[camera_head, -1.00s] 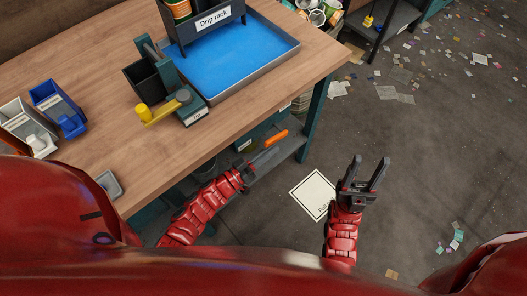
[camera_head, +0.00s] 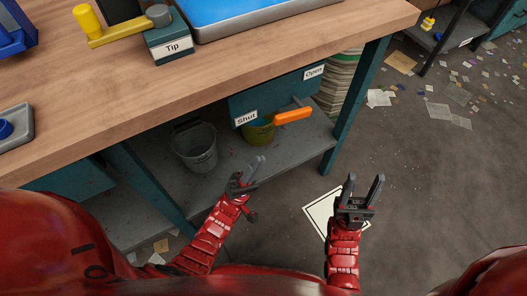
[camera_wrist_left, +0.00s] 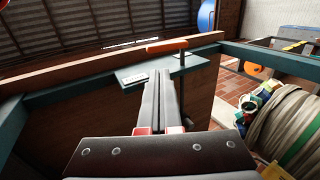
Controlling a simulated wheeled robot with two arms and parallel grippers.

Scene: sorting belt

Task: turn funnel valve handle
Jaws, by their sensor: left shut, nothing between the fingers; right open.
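The valve handle (camera_head: 293,116) has an orange grip and sits at the front of the teal box under the bench, between a "Shut" label (camera_head: 246,118) and an "Open" label (camera_head: 314,72). In the left wrist view the handle (camera_wrist_left: 167,46) shows ahead, beyond the fingertips. My left gripper (camera_head: 258,164) is shut and empty, below and left of the handle, apart from it in the head view. Its closed fingers (camera_wrist_left: 163,82) point toward the teal box (camera_wrist_left: 150,69). My right gripper (camera_head: 364,184) is open and empty over the floor. The funnel itself is not clearly visible.
The wooden bench top (camera_head: 240,75) overhangs the box. A grey bucket (camera_head: 193,147) and a yellow-green bucket (camera_head: 259,132) stand on the shelf (camera_head: 285,148) below. A teal bench leg (camera_head: 353,110) stands right of the handle. The floor at right is mostly open, with paper scraps.

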